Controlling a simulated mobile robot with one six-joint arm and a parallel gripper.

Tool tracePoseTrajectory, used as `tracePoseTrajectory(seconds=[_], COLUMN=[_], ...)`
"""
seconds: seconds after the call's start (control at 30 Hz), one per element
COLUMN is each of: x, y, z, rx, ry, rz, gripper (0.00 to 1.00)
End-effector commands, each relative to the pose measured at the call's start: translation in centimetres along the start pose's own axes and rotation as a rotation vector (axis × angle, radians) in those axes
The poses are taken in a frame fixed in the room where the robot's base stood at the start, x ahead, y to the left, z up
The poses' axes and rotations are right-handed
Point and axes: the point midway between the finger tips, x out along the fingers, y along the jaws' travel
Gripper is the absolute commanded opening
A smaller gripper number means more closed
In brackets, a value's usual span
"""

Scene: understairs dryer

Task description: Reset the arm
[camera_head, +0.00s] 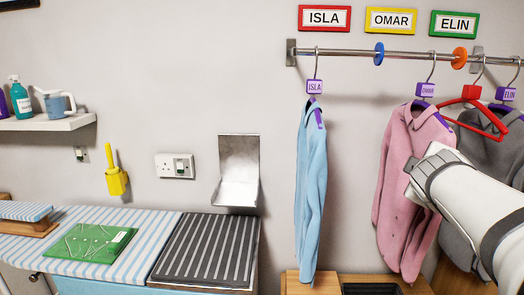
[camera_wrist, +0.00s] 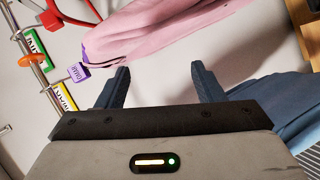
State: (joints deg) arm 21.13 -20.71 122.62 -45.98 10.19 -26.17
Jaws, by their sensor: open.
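My gripper (camera_wrist: 160,68) is open, with its two fingers apart and nothing between them in the wrist view. In the head view my arm reaches in from the right, and its end is in front of the pink cardigan (camera_head: 396,165). That cardigan hangs on a hanger tagged OMAR (camera_head: 427,89) and also shows beyond my fingers in the wrist view (camera_wrist: 190,25). I cannot tell whether my gripper touches it. My fingertips are hidden in the head view.
A light blue cardigan (camera_head: 311,190) hangs left of the pink one, and a grey one (camera_head: 485,145) hangs right. An empty red hanger (camera_head: 475,105) hangs between pink and grey on the rail (camera_head: 345,53). A striped counter (camera_head: 60,262) stands left, below a shelf (camera_head: 45,123).

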Motion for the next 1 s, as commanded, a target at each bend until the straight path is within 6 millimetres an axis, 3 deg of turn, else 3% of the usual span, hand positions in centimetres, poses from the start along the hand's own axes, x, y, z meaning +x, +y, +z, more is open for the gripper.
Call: tracePoseTrajectory(seconds=[0.03, 0.1, 0.2, 0.3, 0.4, 0.5, 0.6, 1.0], x=[-1.2, -2.8, -6.2, -9.9, -13.3, -15.5, -16.4, -16.5], y=[-3.5, -8.7, -15.5, -20.9, -24.7, -26.8, -27.6, -27.8], z=[-0.8, -1.0, -1.2, -1.3, -1.3, -1.0, -0.6, -0.6], rx=[0.122, 0.296, 0.488, 0.623, 0.706, 0.751, 0.773, 0.777], ry=[-0.030, -0.100, -0.222, -0.354, -0.469, -0.550, -0.590, -0.597], rz=[-0.118, -0.275, -0.483, -0.657, -0.784, -0.863, -0.897, -0.901], gripper=[0.61, 0.61, 0.61, 0.61, 0.61, 0.61, 0.61, 0.61])
